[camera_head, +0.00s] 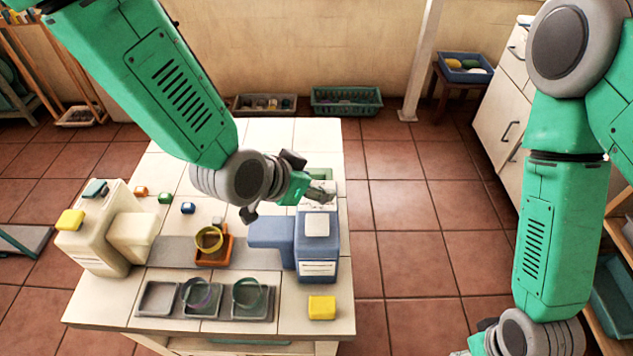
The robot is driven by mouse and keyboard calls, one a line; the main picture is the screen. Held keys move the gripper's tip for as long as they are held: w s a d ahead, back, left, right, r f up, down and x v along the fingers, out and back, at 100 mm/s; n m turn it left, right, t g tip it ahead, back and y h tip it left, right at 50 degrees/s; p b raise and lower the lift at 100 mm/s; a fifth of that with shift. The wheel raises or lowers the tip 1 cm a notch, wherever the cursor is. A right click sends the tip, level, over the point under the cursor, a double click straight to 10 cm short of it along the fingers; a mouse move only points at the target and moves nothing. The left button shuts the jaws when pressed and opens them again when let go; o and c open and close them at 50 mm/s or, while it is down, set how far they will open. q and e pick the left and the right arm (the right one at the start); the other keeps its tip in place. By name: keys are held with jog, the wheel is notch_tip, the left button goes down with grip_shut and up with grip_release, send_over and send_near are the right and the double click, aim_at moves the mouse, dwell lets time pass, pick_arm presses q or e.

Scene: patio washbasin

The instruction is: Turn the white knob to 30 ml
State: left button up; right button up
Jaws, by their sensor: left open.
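A blue dispenser (317,262) with a white label stands at the right side of the tiled table. A white squarish piece on its top (316,225) looks like the white knob; its setting and any scale marks are too small to read. My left gripper (322,192) is open and empty, just behind and above the blue dispenser, apart from the white piece as far as I can tell. My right gripper (467,349) shows only in part at the bottom edge, right of the table; its fingers are mostly cut off.
A cream dispenser (92,240) with a teal knob stands on the left. A yellow ring-shaped cup (209,239) sits on an orange holder between them. A grey tray (205,308) with round cups and a yellow block (321,307) lie at the front. Small coloured blocks lie behind.

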pick_arm(q)
jog(key=v, duration=1)
jog(key=shift+s+a+r, duration=0.2)
jog(key=shift+a, duration=0.1)
jog(key=shift+d, duration=0.1)
